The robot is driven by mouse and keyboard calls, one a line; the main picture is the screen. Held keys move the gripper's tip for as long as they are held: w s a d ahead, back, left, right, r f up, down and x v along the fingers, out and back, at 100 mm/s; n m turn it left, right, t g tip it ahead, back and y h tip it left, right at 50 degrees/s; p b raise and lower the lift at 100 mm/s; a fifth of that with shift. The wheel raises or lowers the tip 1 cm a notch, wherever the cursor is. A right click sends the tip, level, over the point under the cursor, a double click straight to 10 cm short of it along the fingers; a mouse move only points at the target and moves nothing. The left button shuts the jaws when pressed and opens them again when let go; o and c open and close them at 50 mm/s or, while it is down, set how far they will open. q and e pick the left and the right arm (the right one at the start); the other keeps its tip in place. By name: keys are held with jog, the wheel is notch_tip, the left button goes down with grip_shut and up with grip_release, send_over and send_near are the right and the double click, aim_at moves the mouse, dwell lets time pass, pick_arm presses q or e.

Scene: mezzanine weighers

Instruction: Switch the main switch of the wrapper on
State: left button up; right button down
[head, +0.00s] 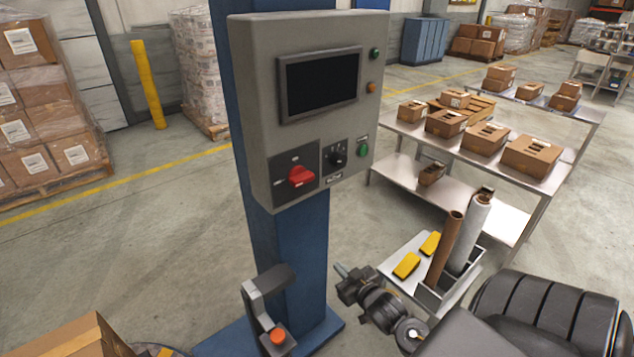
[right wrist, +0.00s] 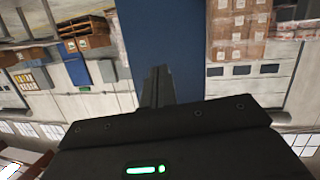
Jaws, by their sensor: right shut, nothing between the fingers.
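The wrapper's grey control box (head: 258,110) is mounted on a blue column (head: 290,245). The main switch, a red rotary knob (head: 300,176), sits on a dark plate at the box's lower left; its handle lies roughly sideways, and its marks are too small to read. The screen (head: 320,82) above is dark. My right gripper (head: 341,269) is below and to the right of the switch, clear of the box, with its fingers together and empty. The closed fingers (right wrist: 158,86) show in the right wrist view in front of the blue column (right wrist: 165,40). My left gripper is not in view.
A black selector knob (head: 338,158) and a green button (head: 363,150) sit right of the switch. A small table (head: 408,292) holds film rolls near my right arm.

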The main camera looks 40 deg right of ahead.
jog(key=s+a+r+t, duration=0.1)
jog(key=r+t, duration=0.1)
jog(key=r, duration=0.8)
jog(key=s+a+r+t+y, duration=0.1)
jog(key=a+r+t, duration=0.1)
jog(key=r, duration=0.9)
jog(key=s+a+r+t+y+p, duration=0.1)
jog(key=r+t, duration=0.2)
jog(key=r, duration=0.7)
jog(key=shift+s+a+r+n, duration=0.3)
jog(key=shift+s+a+r, duration=0.05)
jog(key=shift+r, duration=0.05)
jog(key=shift+w, duration=0.1)
notch_tip(320, 180, up, 4)
jog(key=p, duration=0.3)
send_over(301, 178)
jog(key=s+d, duration=0.2)
jog(key=d, duration=0.1)
jog(key=shift+w+a+f, duration=0.1)
jog(key=shift+a+f, duration=0.05)
jog(key=shift+a, duration=0.05)
notch_tip(301, 178, down, 3)
jog(key=shift+f, duration=0.8)
jog(key=shift+d, duration=0.1)
